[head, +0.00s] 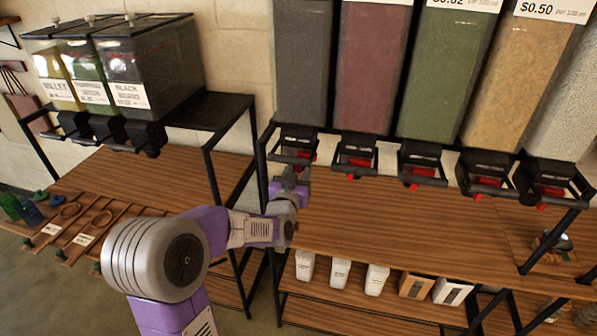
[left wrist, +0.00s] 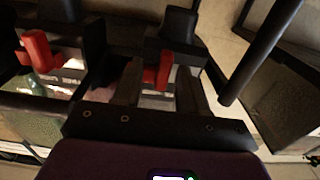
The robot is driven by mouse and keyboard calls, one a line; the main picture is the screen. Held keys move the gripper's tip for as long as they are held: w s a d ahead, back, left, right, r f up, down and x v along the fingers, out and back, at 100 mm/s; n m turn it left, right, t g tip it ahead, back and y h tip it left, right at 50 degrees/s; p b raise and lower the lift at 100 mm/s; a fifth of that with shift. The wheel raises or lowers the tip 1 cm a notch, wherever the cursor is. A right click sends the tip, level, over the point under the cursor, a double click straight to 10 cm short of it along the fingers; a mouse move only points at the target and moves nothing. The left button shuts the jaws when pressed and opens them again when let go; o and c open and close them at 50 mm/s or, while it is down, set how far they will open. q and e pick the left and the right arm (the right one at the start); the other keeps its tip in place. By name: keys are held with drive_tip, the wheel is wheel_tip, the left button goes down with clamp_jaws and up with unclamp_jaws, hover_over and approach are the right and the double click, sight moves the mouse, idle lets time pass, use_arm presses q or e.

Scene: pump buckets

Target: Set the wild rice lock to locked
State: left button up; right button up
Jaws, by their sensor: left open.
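A tall bin of dark grain (head: 302,65) stands leftmost on the right rack; its name label is out of view, so I cannot read whether it is wild rice. Its black dispenser (head: 300,140) has a red lock lever, partly hidden by my arm in the head view. My left gripper (head: 290,180) is just below and in front of this dispenser. In the left wrist view the open fingers (left wrist: 158,88) lie on either side of a red lever (left wrist: 164,68), which appears between them; I cannot tell whether they touch it. My right gripper is not in view.
More bins with red-levered dispensers (head: 355,160) continue to the right. A wooden shelf (head: 400,220) lies below them, with white containers (head: 340,273) on a lower shelf. A black frame post (head: 262,180) is close left of my gripper. Smaller bins (head: 125,75) stand at left.

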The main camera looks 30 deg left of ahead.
use_arm(q)
drive_tip(key=v, duration=0.7)
drive_tip(key=shift+s, duration=0.15)
drive_tip(key=shift+d, duration=0.1)
drive_tip(key=s+d+f+g+h, duration=0.1)
drive_tip(key=d+f+g+h, duration=0.2)
drive_tip(key=f, duration=0.7)
drive_tip(key=s+d+f+m+g+h, duration=0.1)
drive_tip(key=d+f+g, duration=0.3)
drive_tip(key=f, duration=0.5)
drive_tip(key=s+d+f+g+h, duration=0.1)
drive_tip(key=d+f+h, duration=0.1)
drive_tip(key=d+f, duration=0.6)
drive_tip(key=s+d+f+g+h, duration=0.2)
drive_tip(key=s+d+f+g, duration=0.2)
drive_tip(key=s+f, duration=0.4)
drive_tip(key=s+d+f+g+h, duration=0.1)
drive_tip(key=s+d+f+g, duration=0.3)
drive_tip(key=s+f, duration=0.5)
drive_tip(key=shift+s+d+g+h, duration=0.4)
drive_tip(key=shift+s+d, duration=0.15)
